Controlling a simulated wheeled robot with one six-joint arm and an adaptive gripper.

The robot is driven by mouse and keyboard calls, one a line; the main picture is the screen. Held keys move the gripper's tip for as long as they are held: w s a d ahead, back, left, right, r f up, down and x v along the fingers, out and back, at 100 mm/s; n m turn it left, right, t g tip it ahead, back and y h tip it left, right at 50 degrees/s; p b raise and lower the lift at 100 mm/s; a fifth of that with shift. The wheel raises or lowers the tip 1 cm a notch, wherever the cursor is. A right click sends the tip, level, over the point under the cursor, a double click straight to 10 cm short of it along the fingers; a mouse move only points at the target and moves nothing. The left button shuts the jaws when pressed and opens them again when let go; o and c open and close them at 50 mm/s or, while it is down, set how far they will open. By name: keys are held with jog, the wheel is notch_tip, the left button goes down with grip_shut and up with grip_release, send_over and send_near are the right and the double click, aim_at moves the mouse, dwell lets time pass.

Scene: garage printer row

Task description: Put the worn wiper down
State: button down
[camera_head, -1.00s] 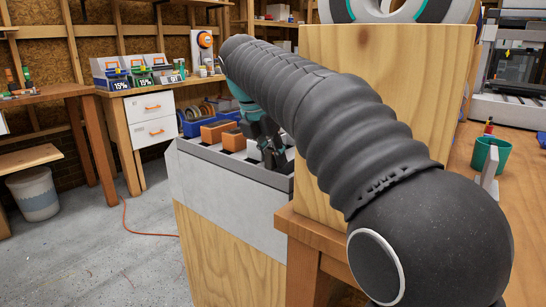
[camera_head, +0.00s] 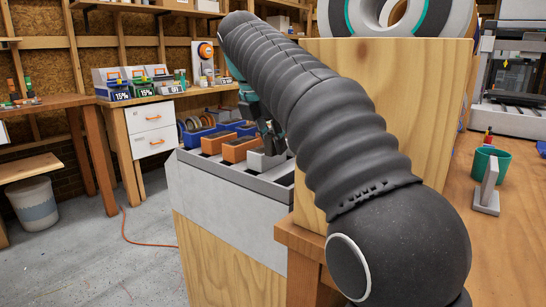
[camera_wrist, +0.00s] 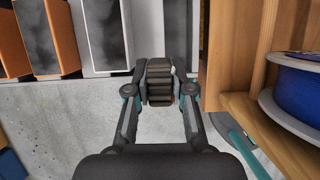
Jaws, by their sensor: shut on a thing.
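My gripper (camera_head: 270,142) is above the right part of a grey bin (camera_head: 222,172) with slots, beside a grey-white block (camera_head: 263,160). In the wrist view my gripper (camera_wrist: 160,84) has its fingers closed together. A dark ribbed piece shows between the fingertips; I cannot clearly tell the worn wiper there from the finger pads. The fingertips lie over the bin's pale front edge (camera_wrist: 60,130), close to its slots. My arm hides part of the gripper and the bin's right end in the head view.
Two orange-framed blocks (camera_head: 240,149) stand in the bin, left of the gripper. A wooden cabinet (camera_head: 415,100) rises close on the right. A blue spool (camera_wrist: 300,88) sits on its wood in the wrist view. A teal cup (camera_head: 490,161) and grey bracket (camera_head: 487,195) stand on the right bench.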

jog(key=shift+r, duration=2.1)
